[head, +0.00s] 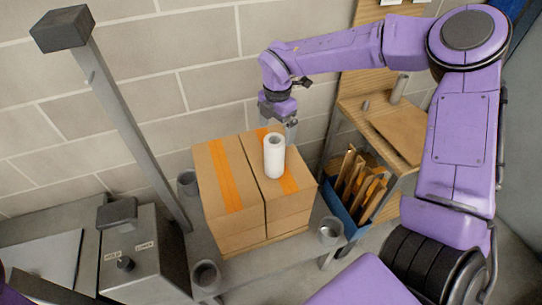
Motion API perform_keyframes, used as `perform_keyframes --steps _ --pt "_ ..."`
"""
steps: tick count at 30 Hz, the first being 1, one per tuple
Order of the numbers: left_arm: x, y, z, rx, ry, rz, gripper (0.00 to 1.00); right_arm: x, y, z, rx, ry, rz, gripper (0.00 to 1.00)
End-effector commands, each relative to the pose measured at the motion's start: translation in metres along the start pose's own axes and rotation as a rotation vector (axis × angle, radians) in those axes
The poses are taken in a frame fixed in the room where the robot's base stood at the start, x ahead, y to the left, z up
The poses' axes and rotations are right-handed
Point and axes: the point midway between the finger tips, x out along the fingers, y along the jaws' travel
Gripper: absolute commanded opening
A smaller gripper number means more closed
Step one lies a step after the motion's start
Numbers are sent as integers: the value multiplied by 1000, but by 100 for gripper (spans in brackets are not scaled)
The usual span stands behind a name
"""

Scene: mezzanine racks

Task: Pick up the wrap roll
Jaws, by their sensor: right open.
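The wrap roll (274,157) is a white cylinder with a hollow core. It stands upright on top of the cardboard boxes (234,190), near their middle seam. My right gripper (279,121) is open and points down just above and behind the top of the roll. One grey finger shows by the roll's upper right side; the roll partly hides the gripper tips. Whether a finger touches the roll I cannot tell. My left gripper is out of view.
The boxes, with orange tape, sit on a grey bench with several grey cups (331,230) around them. A grey post (135,135) and control box (140,258) stand left. A blue bin (348,205) of cardboard and a wooden shelf (350,95) are right. A block wall is behind.

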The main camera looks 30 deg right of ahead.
Motion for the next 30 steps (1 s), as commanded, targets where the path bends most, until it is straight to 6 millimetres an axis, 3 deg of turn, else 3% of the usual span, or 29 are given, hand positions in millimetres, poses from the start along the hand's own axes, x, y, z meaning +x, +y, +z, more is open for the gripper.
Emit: perform_keyframes --steps 15,23,27,30 --pt "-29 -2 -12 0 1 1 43 80 5 0 -7 -1 -4 98" --pt "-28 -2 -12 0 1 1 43 86 6 0 -7 -1 0 98" --pt "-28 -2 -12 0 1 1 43 86 6 0 -8 -1 0 56" --pt "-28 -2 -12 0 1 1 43 86 6 0 -8 -1 0 29"
